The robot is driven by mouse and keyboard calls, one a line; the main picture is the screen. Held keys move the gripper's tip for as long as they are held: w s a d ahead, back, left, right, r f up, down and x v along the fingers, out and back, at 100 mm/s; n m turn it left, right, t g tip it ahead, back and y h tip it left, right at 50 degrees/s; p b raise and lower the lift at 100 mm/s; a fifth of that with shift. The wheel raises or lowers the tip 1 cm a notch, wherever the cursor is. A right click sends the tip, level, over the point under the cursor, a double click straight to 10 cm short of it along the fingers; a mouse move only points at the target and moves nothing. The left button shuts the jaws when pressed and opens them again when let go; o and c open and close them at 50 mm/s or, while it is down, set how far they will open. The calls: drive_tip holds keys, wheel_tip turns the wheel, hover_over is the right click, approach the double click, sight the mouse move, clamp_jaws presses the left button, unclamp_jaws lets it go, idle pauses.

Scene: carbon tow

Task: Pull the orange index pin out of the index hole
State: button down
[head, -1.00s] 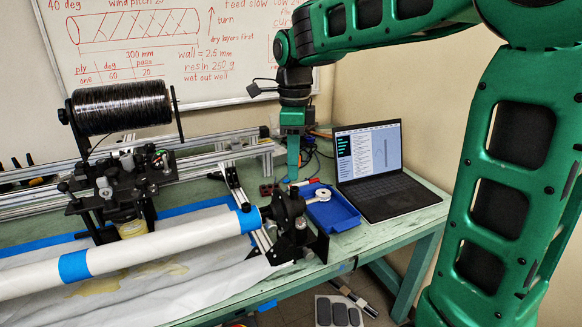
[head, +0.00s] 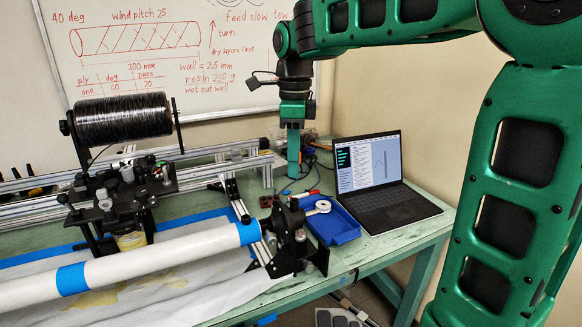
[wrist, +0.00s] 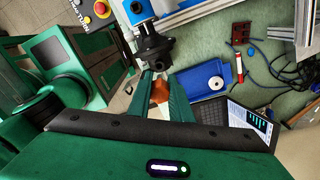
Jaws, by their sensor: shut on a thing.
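My gripper (wrist: 160,88) is shut on the orange index pin (wrist: 160,92), which shows between the two green fingers in the wrist view. In the head view my gripper (head: 293,176) points down, just above and behind the black end bracket (head: 290,222) of the winder; the pin cannot be made out there. In the wrist view the black chuck and bracket (wrist: 153,46) lie just beyond the fingertips. The index hole is not visible, so I cannot tell whether the pin's tip is still inside it.
A blue tray (head: 333,226) holding a white roll stands right of the bracket, with an open laptop (head: 385,207) beyond it. The white tube (head: 150,255) runs left from the bracket. Loose cables and a red marker (wrist: 239,70) lie on the green bench.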

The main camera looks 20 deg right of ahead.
drive_tip(key=shift+r, duration=0.65)
drive_tip(key=shift+r, duration=0.1)
drive_tip(key=shift+r, duration=1.4)
drive_tip(key=shift+r, duration=1.45)
